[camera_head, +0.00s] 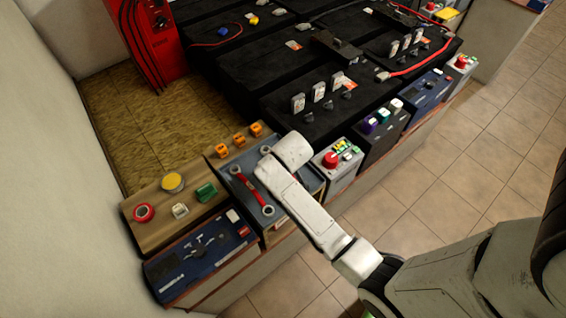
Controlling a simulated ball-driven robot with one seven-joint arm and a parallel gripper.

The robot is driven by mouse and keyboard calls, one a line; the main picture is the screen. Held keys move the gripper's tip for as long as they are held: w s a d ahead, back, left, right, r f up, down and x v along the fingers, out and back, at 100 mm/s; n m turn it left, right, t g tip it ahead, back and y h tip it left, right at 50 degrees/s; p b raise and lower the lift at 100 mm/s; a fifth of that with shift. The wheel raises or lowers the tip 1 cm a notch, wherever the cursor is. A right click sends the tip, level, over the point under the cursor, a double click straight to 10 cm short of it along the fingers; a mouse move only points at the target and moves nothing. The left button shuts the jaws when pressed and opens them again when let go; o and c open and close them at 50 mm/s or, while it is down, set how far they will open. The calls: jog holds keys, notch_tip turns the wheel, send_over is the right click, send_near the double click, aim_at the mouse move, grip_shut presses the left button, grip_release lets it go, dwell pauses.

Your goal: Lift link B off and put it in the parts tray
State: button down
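Black battery blocks (265,70) fill the top middle. Pale upright pieces stand in a row on the near block (298,103), and a similar row stands farther right (393,48). A dark bracket-like piece (335,46) lies across the blocks. No lettering is readable, so I cannot tell which piece is link B. A grey-blue tray (238,165) at centre left holds a red-handled wrench (252,190); I cannot tell whether it is the parts tray. My pale arm reaches over this tray's right side and hides part of it. My gripper's fingers are not visible.
A wooden board (150,232) holds a red ring, yellow disc and green piece. Orange pieces (239,139) sit behind the tray. A box with a red button (336,165) stands right of my arm. A red cabinet (150,40) is at upper left. Tiled floor (440,190) is clear.

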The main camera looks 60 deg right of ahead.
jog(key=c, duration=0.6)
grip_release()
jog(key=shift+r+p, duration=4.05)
jog(key=shift+p, duration=0.05)
